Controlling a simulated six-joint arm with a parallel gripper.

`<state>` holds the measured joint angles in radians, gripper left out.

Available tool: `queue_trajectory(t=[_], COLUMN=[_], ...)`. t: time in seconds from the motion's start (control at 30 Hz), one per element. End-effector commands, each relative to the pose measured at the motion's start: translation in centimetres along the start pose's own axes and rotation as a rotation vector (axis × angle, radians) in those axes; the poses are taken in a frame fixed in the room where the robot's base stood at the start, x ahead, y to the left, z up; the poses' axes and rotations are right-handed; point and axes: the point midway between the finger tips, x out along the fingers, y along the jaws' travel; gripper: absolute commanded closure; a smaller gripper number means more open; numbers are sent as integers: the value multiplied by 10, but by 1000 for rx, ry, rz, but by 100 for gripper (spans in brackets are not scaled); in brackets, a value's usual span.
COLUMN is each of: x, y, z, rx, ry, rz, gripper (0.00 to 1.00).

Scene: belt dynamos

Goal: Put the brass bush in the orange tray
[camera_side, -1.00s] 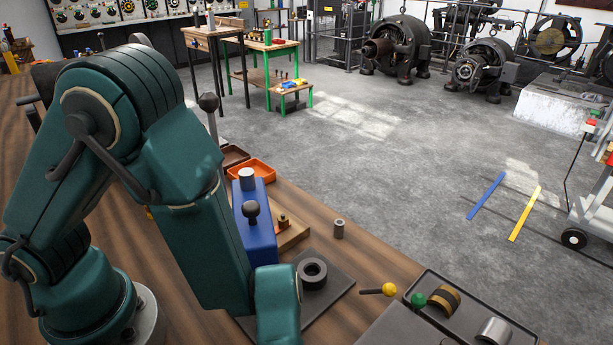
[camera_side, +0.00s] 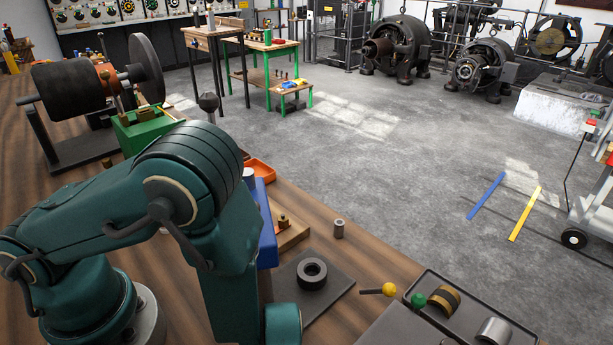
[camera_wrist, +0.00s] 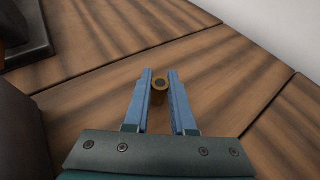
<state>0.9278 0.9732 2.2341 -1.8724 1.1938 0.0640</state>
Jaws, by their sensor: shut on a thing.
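The brass bush (camera_wrist: 159,86) shows in the wrist view as a small brass ring with a dark hole, between the blue fingers of my gripper (camera_wrist: 159,76). The fingers are shut on it near their tips. Wooden bench top lies beyond and below it. The orange tray (camera_side: 262,171) shows in the side view past the blue block, partly covered by my arm. In the side view my gripper and the bush are hidden or out of frame. The orange tray is not visible in the wrist view.
A blue block with a grey knob (camera_side: 266,225) stands beside the orange tray. A dark ring (camera_side: 312,273) lies on a grey plate, and a small metal cylinder (camera_side: 339,229) stands near it. A dark tray (camera_side: 468,315) holds parts. A belt machine (camera_side: 72,90) stands at left.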

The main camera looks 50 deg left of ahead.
Motion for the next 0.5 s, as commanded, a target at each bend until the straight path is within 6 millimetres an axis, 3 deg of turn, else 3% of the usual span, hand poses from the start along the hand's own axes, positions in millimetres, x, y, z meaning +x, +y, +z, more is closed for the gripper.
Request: queue_trajectory(t=[0.07, 0.1, 0.13, 0.5], x=[1, 1, 1, 0], y=[0, 0, 0, 0], z=[-2, -2, -2, 0], rx=[-1, 0, 0, 0], ry=[0, 0, 0, 0], rz=[0, 0, 0, 0], gripper=[100, 61, 50, 47])
